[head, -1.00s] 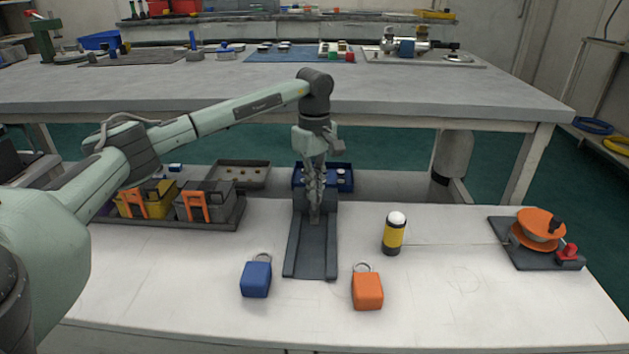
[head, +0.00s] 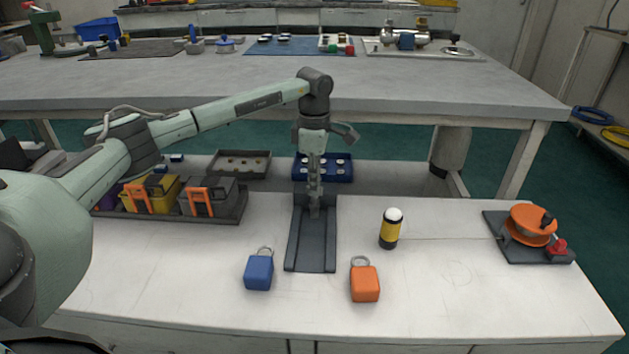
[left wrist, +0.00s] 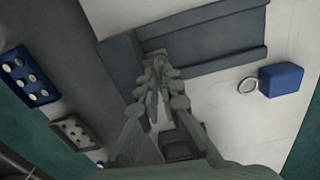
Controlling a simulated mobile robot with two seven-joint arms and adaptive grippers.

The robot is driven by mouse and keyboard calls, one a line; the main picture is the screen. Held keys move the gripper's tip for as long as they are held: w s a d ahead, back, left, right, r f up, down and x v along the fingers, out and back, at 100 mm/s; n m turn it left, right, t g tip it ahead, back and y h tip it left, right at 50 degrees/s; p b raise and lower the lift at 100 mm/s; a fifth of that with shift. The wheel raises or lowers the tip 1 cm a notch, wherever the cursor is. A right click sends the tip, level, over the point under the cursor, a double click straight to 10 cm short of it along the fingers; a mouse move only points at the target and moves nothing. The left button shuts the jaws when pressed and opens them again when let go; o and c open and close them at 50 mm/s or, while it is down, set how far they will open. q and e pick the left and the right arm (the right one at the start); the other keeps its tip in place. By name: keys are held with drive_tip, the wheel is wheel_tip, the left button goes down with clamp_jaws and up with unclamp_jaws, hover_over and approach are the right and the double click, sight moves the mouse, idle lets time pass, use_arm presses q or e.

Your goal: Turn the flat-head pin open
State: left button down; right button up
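My left gripper (head: 315,208) points down at the far part of a dark grey stand (head: 311,248) on the white bench. Its fingers are close together, with their tips at a small grey piece on the stand. I cannot tell whether that piece is the flat-head pin or whether the fingers pinch it; the fingers hide most of it. In the left wrist view the narrow fingertips (left wrist: 157,66) meet the stand's grey surface (left wrist: 215,40) near a light edge. My right gripper is not in view.
A blue block (head: 259,271) and an orange block (head: 365,283), each with a ring, lie in front of the stand. A yellow-black cylinder (head: 390,230) and an orange reel (head: 531,226) are to the right. A tray of cases (head: 240,206) is at left.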

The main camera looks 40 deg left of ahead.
use_arm(q)
drive_tip(key=shift+s+f, duration=0.15)
drive_tip(key=shift+f, duration=0.2)
drive_tip(key=c, duration=1.7)
unclamp_jaws()
drive_tip(key=shift+f, duration=0.1)
drive_tip(key=shift+r, duration=0.2)
wheel_tip(320, 180, up, 12)
